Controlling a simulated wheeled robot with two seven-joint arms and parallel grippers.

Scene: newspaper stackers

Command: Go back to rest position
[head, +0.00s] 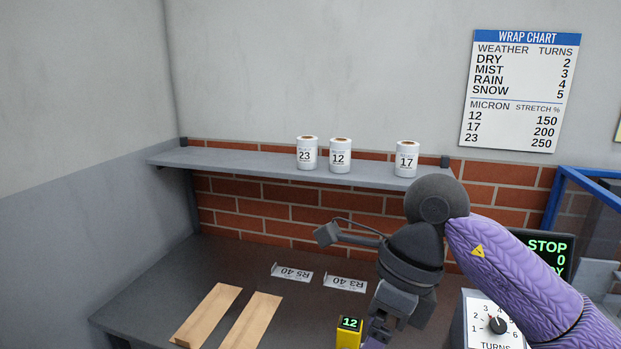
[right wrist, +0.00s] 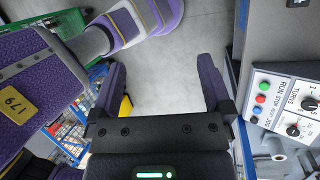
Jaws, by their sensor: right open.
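My right arm (head: 520,265) reaches in from the right in the head view and bends down over the dark worktop. Its wrist (head: 405,270) hangs in front of the shelf and back wall. Its gripper's fingers are mostly cut off at the bottom edge there. In the right wrist view the right gripper (right wrist: 162,72) has its two purple fingers wide apart, with nothing between them but grey floor. My left gripper is in neither view.
A grey shelf (head: 230,160) holds white rolls (head: 307,153) marked 23, 12 and 17. On the worktop (head: 235,260) lie two wooden strips (head: 210,312) and two labels (head: 292,272). A yellow device (head: 348,334) reads 12. A control panel (right wrist: 285,98) stands right of the gripper.

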